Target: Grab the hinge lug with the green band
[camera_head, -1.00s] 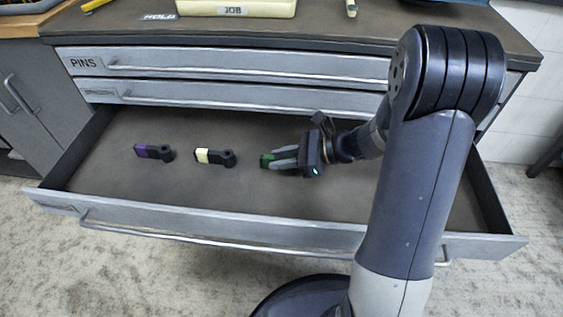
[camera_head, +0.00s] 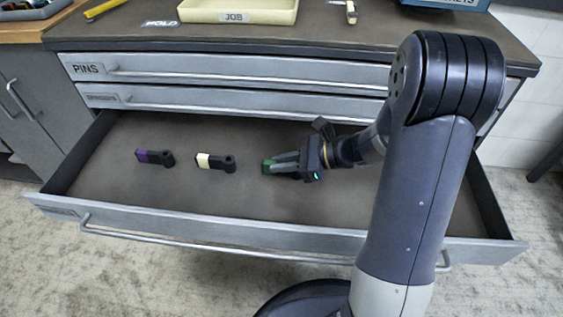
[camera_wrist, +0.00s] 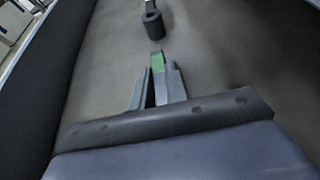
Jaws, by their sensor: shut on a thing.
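The hinge lug with the green band (camera_head: 267,163) is in the open drawer, the rightmost of three lugs. It also shows in the wrist view (camera_wrist: 157,62), its green end sticking out beyond the fingertips. My gripper (camera_head: 275,162) is shut on this lug; in the wrist view the fingers (camera_wrist: 158,76) close around it. The rest of the lug is hidden between the fingers. I cannot tell whether it touches the drawer floor. A lug with a cream band (camera_head: 204,160) and a lug with a purple band (camera_head: 143,156) lie to the left.
The open drawer (camera_head: 240,228) has raised side walls and a front handle. Shut drawers, one labelled PINS (camera_head: 230,68), sit above it. A cream JOB tray (camera_head: 238,17) stands on the worktop. The drawer floor left and front is clear.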

